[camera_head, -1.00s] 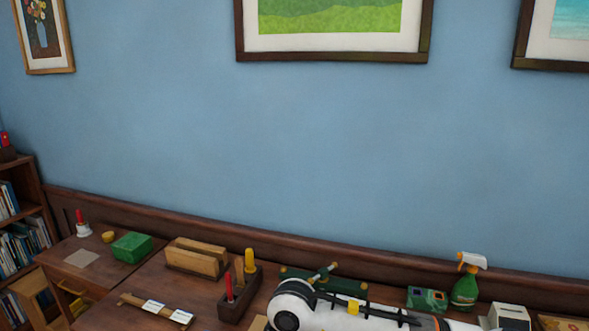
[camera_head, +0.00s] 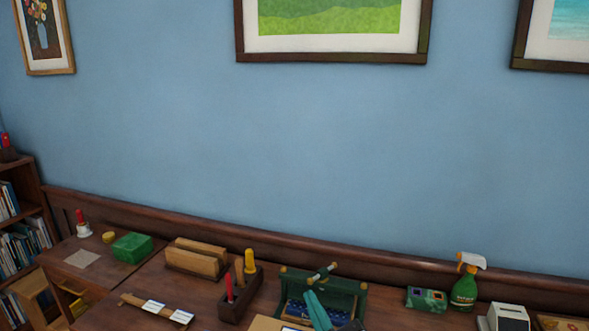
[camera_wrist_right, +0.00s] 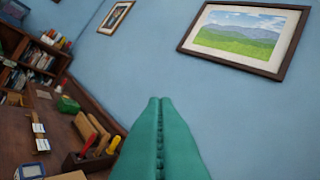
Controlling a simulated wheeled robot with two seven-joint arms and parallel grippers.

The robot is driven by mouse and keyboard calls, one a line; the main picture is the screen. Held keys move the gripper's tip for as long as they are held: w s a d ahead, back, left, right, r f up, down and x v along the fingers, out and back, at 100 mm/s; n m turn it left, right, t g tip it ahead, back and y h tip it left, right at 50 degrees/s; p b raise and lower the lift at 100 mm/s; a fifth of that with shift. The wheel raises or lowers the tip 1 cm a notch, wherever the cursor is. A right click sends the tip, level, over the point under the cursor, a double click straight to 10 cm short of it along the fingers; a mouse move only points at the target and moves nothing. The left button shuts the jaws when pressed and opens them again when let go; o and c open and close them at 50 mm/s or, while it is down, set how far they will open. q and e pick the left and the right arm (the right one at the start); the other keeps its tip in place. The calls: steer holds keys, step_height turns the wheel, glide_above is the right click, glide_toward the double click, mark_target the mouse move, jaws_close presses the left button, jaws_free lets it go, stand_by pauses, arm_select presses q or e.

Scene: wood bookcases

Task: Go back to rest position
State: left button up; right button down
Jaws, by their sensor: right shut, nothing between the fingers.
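My right gripper (camera_head: 313,296) shows at the bottom of the head view as teal fingers in front of a dark green rack on the desk. In the right wrist view, its two teal fingers (camera_wrist_right: 160,105) are pressed together with nothing between them. They point up toward the blue wall. My left gripper is in neither view.
The wooden desk (camera_head: 205,285) holds a tool caddy (camera_head: 235,308), a green rack (camera_head: 350,287), a spray bottle (camera_head: 464,292), a green box (camera_head: 132,247) and a white box (camera_head: 508,317). A bookcase (camera_head: 30,215) stands at left. Space above the desk is clear.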

steer(key=s+d+f+m+g+h, duration=0.2)
steer(key=d+f+m+g+h, duration=0.3)
steer(key=d+f, duration=0.5)
steer(key=s+d+f+m+g+h, duration=0.15)
steer(key=s+d+f+g, duration=0.35)
steer(key=s+f, duration=0.5)
steer(key=s+d+f+m+g+h, duration=0.1)
steer(key=s+d+f+m+g, duration=0.1)
steer(key=s+f+g, duration=0.75)
steer(key=s+f+t+b, duration=0.2)
steer(key=s+f+b, duration=0.1)
steer(key=f, duration=2.3)
steer(key=s+d+f+g+b, duration=0.1)
steer(key=s+d+f+b, duration=0.1)
steer(key=s+f, duration=1.4)
step_height(320, 180, down, 2)
steer(key=shift+s+d+f, duration=0.1)
steer(key=shift+s+d, duration=0.25)
steer(key=shift+d, duration=0.2)
